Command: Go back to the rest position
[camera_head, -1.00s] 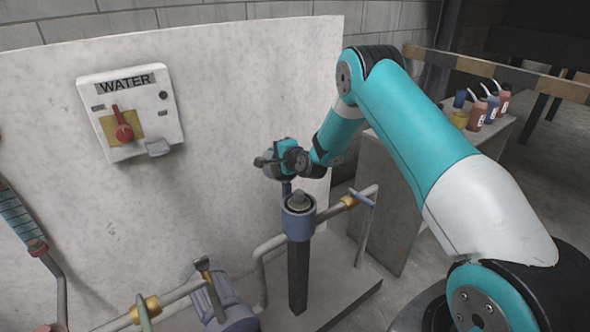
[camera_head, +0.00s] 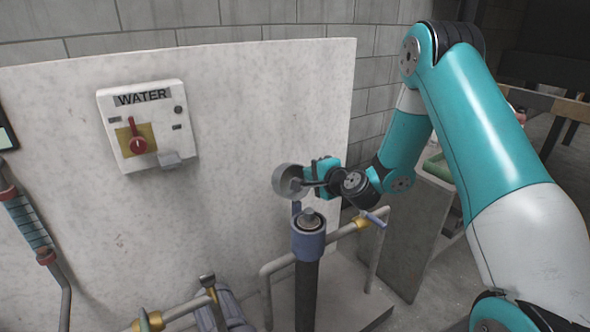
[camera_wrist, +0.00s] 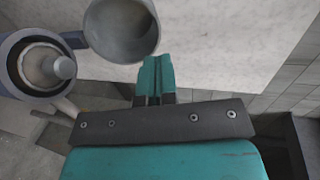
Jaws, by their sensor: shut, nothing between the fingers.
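My gripper (camera_wrist: 156,78) is shut and empty in the wrist view, its teal fingers pressed together. In the head view its teal body (camera_head: 323,172) is right of the post, with the fingertips hard to make out. A round grey cap (camera_head: 290,180) stands tipped open above the post's blue collar (camera_head: 309,240). The hollow cap also shows in the wrist view (camera_wrist: 122,30), just beyond and left of the fingertips. They look apart there. The collar's open top, with a rounded grey piece inside, is at the left of the wrist view (camera_wrist: 36,70).
A pale wall panel (camera_head: 240,120) stands behind, with a WATER switch box (camera_head: 148,128). Pipes run low, with a blue-handled valve (camera_head: 372,219) right of the post. A pedestal (camera_head: 412,240) stands behind my arm. Open floor lies to the right.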

